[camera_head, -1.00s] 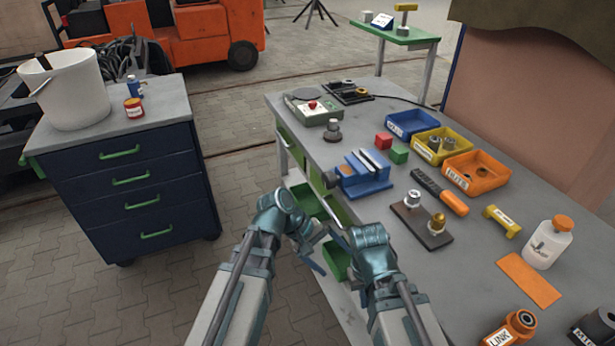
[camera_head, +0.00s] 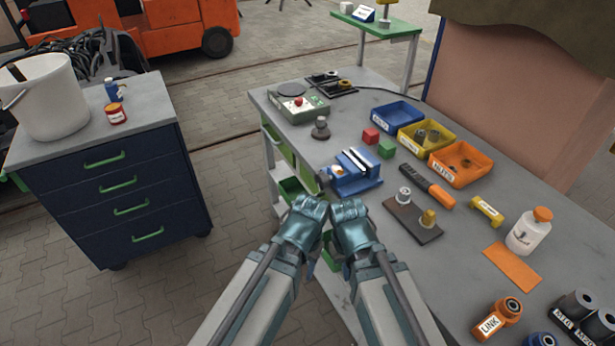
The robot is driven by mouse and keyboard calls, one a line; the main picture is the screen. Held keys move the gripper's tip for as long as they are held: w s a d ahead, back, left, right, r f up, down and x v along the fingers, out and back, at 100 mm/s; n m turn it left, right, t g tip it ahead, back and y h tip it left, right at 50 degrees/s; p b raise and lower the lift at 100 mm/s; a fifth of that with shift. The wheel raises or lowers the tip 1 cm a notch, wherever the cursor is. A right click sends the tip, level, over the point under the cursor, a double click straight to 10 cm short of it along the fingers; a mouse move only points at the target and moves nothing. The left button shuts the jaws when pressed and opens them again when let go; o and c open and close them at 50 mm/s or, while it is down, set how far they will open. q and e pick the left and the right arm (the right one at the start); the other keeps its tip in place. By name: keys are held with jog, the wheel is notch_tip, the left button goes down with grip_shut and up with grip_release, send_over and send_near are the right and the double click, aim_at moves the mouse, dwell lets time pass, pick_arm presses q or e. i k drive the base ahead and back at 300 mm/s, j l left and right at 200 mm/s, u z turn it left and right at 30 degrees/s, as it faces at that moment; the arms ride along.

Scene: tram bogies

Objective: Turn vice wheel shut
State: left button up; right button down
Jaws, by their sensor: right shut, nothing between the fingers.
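The blue vice (camera_head: 357,174) stands at the bench's left edge, with a pale block in its jaws. Its small dark wheel (camera_head: 323,178) is on the left end, facing the aisle. My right gripper (camera_head: 346,207) is just below the vice in the picture, near the bench edge; it is shut and empty. My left gripper (camera_head: 310,208) is close beside it, on the left, below the wheel. Its fingers are hidden behind its wrist. I see no contact between either gripper and the wheel.
Green drawers (camera_head: 292,189) stand open below the bench edge. A blue cabinet (camera_head: 120,195) stands left across the aisle.

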aim_at(322, 179)
jog(key=i+j, duration=0.15)
jog(key=j, duration=0.35)
jog(key=i+j, duration=0.15)
jog(key=j, duration=0.35)
jog(key=i+j, duration=0.15)
jog(key=j, duration=0.3)
jog(key=i+j, duration=0.15)
jog(key=j, duration=0.35)
jog(key=i+j, duration=0.15)
jog(key=j, duration=0.35)
jog(key=i+j, duration=0.15)
jog(key=j, duration=0.35)
jog(key=i+j, duration=0.15)
jog(key=j, duration=0.35)
jog(key=i+j, duration=0.15)
jog(key=j, duration=0.3)
jog(key=z, duration=3)
